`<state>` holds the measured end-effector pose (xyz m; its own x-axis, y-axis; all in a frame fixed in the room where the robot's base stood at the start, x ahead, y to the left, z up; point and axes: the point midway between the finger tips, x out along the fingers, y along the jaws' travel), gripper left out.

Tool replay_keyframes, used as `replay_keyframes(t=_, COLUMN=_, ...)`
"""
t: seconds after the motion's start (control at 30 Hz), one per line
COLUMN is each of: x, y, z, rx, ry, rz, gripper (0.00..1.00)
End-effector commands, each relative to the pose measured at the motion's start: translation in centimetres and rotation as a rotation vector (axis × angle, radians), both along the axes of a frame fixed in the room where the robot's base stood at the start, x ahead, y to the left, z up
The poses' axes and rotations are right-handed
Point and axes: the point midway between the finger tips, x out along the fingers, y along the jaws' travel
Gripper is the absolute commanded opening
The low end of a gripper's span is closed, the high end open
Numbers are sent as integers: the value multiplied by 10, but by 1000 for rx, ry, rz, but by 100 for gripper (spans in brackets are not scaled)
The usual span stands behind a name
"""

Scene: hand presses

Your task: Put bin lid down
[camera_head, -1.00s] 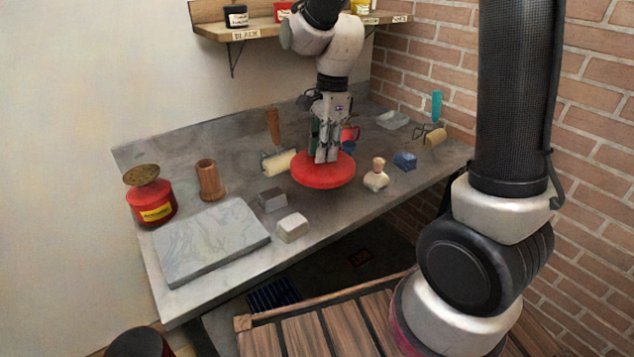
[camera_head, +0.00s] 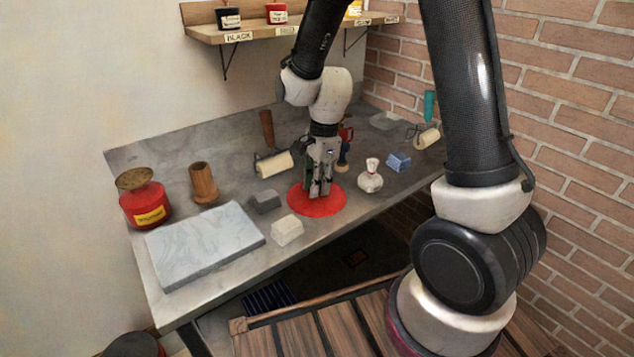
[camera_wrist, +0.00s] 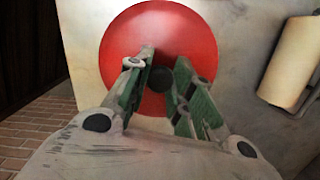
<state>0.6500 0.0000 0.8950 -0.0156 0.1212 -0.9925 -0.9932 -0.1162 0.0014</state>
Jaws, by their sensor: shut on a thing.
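The bin lid is a round red disc (camera_head: 318,200) at the front edge of the grey bench in the head view. It lies flat and looks level with the bench top; I cannot tell whether it touches the bench. It also shows in the wrist view (camera_wrist: 195,50), with a dark round knob at its middle between my fingers. My gripper (camera_head: 318,192) points down over the lid and is shut on its knob. The fingers hide part of the lid.
A grey block (camera_head: 264,201) and a pale block (camera_head: 287,229) stand left of the lid. A white-handled tool (camera_head: 370,177) and a blue block (camera_head: 398,161) stand right. A roller (camera_head: 273,164) lies behind. A marble slab (camera_head: 205,245) and red can (camera_head: 145,203) are further left.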

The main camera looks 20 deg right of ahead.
Motion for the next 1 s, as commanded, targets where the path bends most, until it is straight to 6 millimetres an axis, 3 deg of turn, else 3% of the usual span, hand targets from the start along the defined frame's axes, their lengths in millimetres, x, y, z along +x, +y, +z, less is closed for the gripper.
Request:
replay_keyframes(t=0.03, x=0, y=0, z=-1, rx=0, ry=0, rz=0, gripper=28)
replay_keyframes(t=0.13, x=0, y=0, z=0, rx=0, ry=0, rz=0, gripper=45)
replay_keyframes(t=0.53, x=0, y=0, z=6, rx=0, ry=-2, rz=1, gripper=45)
replay_keyframes(t=1.0, x=2, y=-12, z=101, rx=0, ry=-4, rz=0, gripper=45)
